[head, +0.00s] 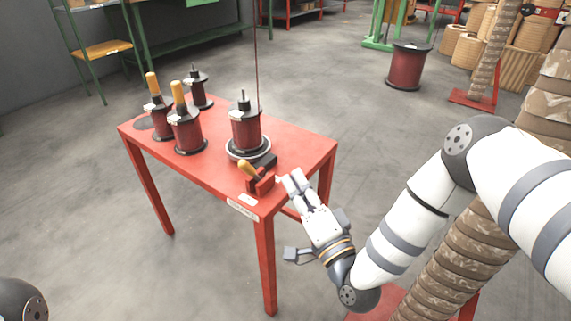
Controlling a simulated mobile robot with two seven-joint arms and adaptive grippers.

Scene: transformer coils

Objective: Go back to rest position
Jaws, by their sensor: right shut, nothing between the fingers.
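My right gripper (293,184) is at the front right corner of the red table (310,150), shut and empty. I cannot tell whether its fingertips touch the table edge. My right arm comes in from the right. My left gripper is out of view; only a dark rounded part of my left arm shows at the lower left corner. A dark red coil (245,131) stands upright on a round base (247,151) on the table, with a thin wire rising above it. A small red tool with a yellow handle (249,169) is at the front corner, left of my gripper.
Two coils with orange handles (185,132) (159,118) and another coil (200,90) stand on the left of the table. A large spool (407,66) stands on the floor behind. A brown wrapped column (455,250) is close to my right arm. The floor left of the table is clear.

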